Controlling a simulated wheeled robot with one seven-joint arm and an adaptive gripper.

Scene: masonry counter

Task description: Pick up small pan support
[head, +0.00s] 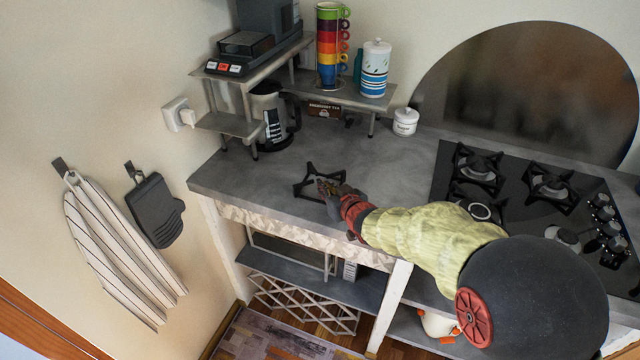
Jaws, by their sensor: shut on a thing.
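The small pan support (308,182), a dark metal grate with several arms, is at the grey counter's front part, left of the hob. My gripper (330,190) is at its right side and shut on it. The fingertips and part of the support's right side overlap in the view, so the exact grip is hidden. I cannot tell whether the support rests on the counter or is slightly above it.
A black gas hob (520,205) with other pan supports lies to the right. The grey counter (235,178) is clear around the support.

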